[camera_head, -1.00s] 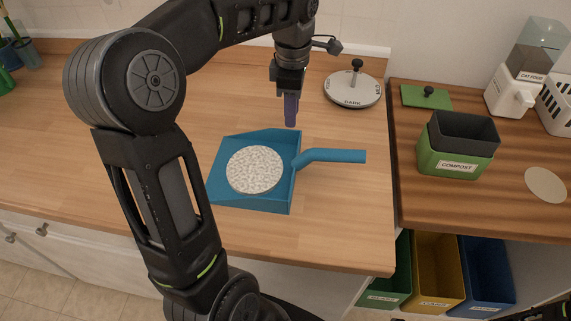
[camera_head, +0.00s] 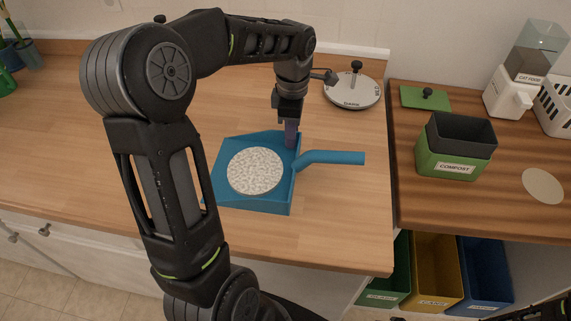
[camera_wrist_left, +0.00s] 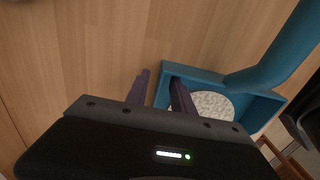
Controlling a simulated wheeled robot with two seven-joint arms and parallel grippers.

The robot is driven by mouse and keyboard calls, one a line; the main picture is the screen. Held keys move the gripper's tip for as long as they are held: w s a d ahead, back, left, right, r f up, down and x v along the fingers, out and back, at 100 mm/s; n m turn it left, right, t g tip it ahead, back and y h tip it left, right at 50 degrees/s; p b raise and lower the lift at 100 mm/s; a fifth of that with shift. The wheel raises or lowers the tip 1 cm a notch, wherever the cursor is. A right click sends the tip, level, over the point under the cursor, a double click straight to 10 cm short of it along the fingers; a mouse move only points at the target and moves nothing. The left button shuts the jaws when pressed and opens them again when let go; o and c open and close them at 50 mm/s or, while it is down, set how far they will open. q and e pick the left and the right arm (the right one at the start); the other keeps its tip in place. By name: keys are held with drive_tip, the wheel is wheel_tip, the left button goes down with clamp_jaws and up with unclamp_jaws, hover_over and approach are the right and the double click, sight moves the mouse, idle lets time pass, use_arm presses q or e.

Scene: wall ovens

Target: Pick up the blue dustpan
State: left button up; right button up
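The blue dustpan (camera_head: 228,193) lies flat on the wooden counter, with its handle pointing right in the head view. It holds a round patch of white speckled material (camera_head: 254,171). My left gripper (camera_head: 291,142) points down at the pan's far right corner, near the handle's base. In the left wrist view, its dark purple fingers (camera_wrist_left: 160,92) are apart. One is outside the pan wall and one is over the inside of the dustpan (camera_wrist_left: 190,71), with the wall between them. Contact cannot be told.
A round white dial with a black knob (camera_head: 352,91) stands behind the handle. A compost bin (camera_head: 455,148), a green lid (camera_head: 426,98) and a cat food dispenser (camera_head: 517,91) are on the right counter. Sorting bins (camera_head: 434,270) stand below. Counter in front of the handle is clear.

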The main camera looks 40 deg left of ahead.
idle(0.5)
use_arm(q)
clamp_jaws()
idle(1.3)
